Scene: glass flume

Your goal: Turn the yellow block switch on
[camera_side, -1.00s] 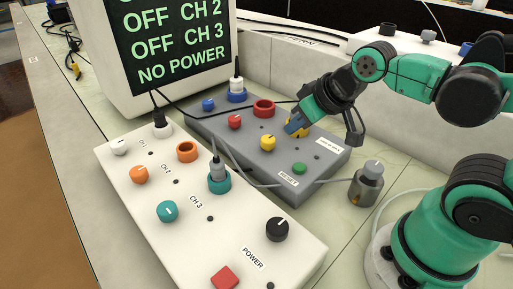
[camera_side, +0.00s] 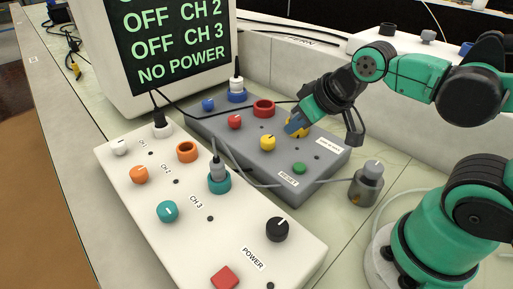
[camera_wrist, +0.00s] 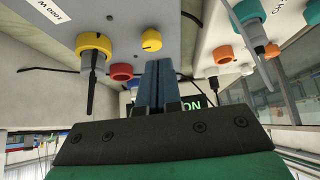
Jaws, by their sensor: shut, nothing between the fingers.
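The yellow knob (camera_side: 268,142) stands on the grey box (camera_side: 315,172), between the red knob and the green reset button. It also shows in the wrist view (camera_wrist: 151,40), with a dark mark on its face. My gripper (camera_side: 290,131) has blue fingers, shut and empty, just right of the yellow knob in the side view and seemingly apart from it. In the wrist view the shut fingertips (camera_wrist: 158,64) are just below the knob. A yellow socket (camera_wrist: 92,42) with a grey plug in it is left of the knob there; in the side view my fingers partly hide it.
The grey box also carries a red knob (camera_side: 235,121), a red socket (camera_side: 264,107), a blue knob (camera_side: 208,104) and a green button (camera_side: 299,168). A white box (camera_side: 150,205) with knobs stands in front. The monitor (camera_side: 170,45) reads NO POWER. Cables cross between the boxes.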

